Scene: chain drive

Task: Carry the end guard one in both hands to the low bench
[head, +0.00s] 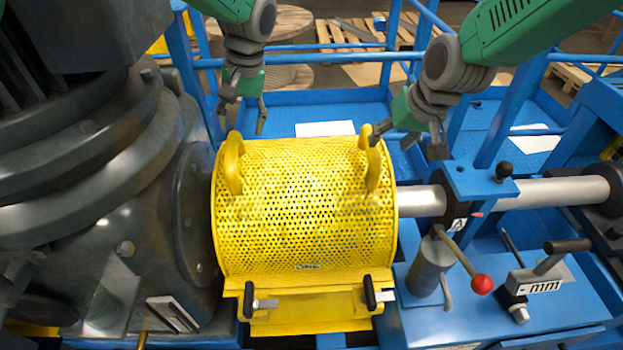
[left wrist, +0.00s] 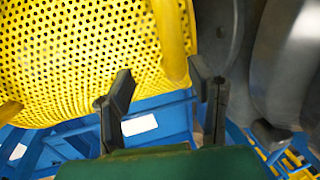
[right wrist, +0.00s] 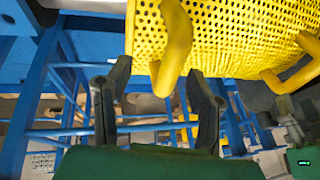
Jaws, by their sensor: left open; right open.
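The end guard (head: 305,215) is a yellow perforated cover over the shaft, beside the dark machine housing. It has a left handle (head: 233,165) and a right handle (head: 371,165) on top. My left gripper (head: 244,114) is open above and behind the left handle. In the left wrist view this handle (left wrist: 172,40) lies just beyond the open fingers. My right gripper (head: 408,141) is open beside the right handle, one finger close to it. In the right wrist view that handle (right wrist: 175,50) shows between and beyond the fingers. I cannot tell whether they touch. I cannot identify the low bench.
The dark machine housing (head: 130,215) stands close on the left. A grey shaft (head: 540,192) runs right through a blue support. A red-knobbed lever (head: 481,284) and a black-handled clamp (head: 540,275) stand on the blue surface at right. Blue railings and pallets lie behind.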

